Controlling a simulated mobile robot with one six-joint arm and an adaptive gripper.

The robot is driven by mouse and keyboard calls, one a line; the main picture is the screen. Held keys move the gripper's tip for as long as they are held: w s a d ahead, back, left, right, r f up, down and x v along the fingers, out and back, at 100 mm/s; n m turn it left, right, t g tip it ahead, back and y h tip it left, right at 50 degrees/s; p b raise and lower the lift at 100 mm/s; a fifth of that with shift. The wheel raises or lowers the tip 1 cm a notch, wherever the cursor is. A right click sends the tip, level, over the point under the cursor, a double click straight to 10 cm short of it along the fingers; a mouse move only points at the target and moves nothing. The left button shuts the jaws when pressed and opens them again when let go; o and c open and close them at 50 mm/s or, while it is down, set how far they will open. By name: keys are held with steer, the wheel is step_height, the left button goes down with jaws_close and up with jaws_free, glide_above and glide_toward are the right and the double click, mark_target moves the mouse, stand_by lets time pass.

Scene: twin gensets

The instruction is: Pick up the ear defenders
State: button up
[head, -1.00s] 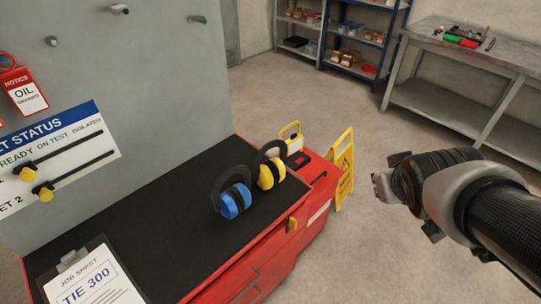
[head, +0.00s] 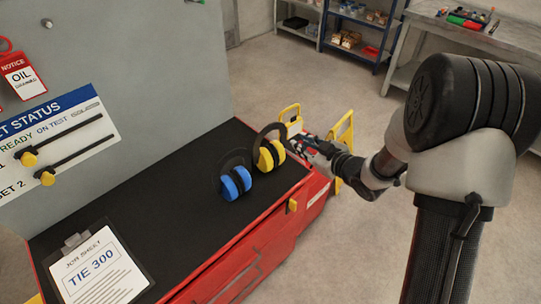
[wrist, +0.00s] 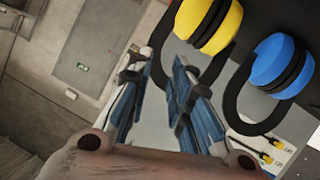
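Two pairs of ear defenders stand on the black top of the red cabinet (head: 130,205). The yellow pair (head: 266,158) is nearer the cabinet's right end, its black band arching up. The blue pair (head: 235,184) stands beside it, to the left. My gripper (head: 308,142) is just right of the yellow pair. In the wrist view my gripper (wrist: 160,70) has its two fingers apart with nothing held between them. The yellow pair (wrist: 208,20) is above and right of the fingers, its band close to the right finger. The blue pair (wrist: 282,65) is farther right.
A clipboard with a job sheet (head: 98,265) lies at the cabinet's near left. A grey status panel (head: 150,70) rises behind the top. A grey workbench (head: 470,45) stands at the back right.

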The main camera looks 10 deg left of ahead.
mark_target(285, 133)
steer(key=shift+b+x, duration=1.55)
steer(key=shift+x, duration=4.8)
steer(key=shift+r, duration=0.2)
jaws_close()
